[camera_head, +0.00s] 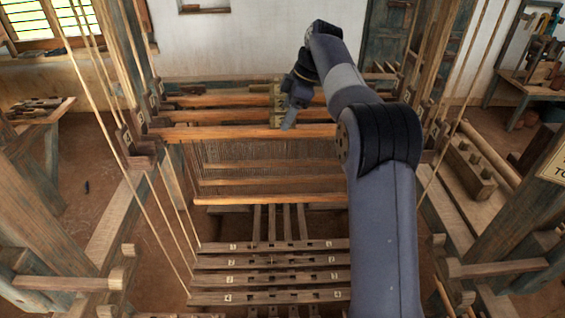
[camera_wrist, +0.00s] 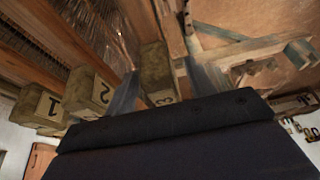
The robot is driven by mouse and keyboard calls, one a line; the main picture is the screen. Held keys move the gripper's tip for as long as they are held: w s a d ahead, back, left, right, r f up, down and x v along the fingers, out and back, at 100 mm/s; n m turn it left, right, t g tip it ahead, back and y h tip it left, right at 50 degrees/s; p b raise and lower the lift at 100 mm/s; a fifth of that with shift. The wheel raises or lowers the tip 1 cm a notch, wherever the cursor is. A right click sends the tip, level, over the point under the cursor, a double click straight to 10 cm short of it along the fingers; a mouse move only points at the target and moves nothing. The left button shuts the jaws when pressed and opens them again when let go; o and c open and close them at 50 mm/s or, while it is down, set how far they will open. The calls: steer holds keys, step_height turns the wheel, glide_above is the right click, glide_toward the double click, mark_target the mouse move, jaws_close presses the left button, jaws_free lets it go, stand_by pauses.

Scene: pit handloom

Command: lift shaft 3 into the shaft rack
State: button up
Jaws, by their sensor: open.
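Shaft 3 shows in the wrist view as a wooden block (camera_wrist: 153,62) with a "3" label, partly hidden by my gripper's dark body. My gripper (camera_wrist: 165,75) is open, with one finger on each side of that block; I cannot tell whether they touch it. Blocks labelled "2" (camera_wrist: 92,90) and "1" (camera_wrist: 42,106) stand to its left. In the head view my gripper (camera_head: 286,122) points down at the yellowish blocks (camera_head: 277,101) midway along the upper loom bars. The number labels there are too small to read. A notched wooden stand (camera_head: 472,172), possibly the shaft rack, is at right.
Numbered treadles (camera_head: 270,262) lie low at the front. Slanting cords (camera_head: 90,100) and heavy posts (camera_head: 445,60) flank the loom. Lower bars (camera_head: 265,199) cross in front of the threads. Side tables stand at left (camera_head: 38,112) and right (camera_head: 530,85).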

steer(key=shift+x, duration=1.6)
jaws_close()
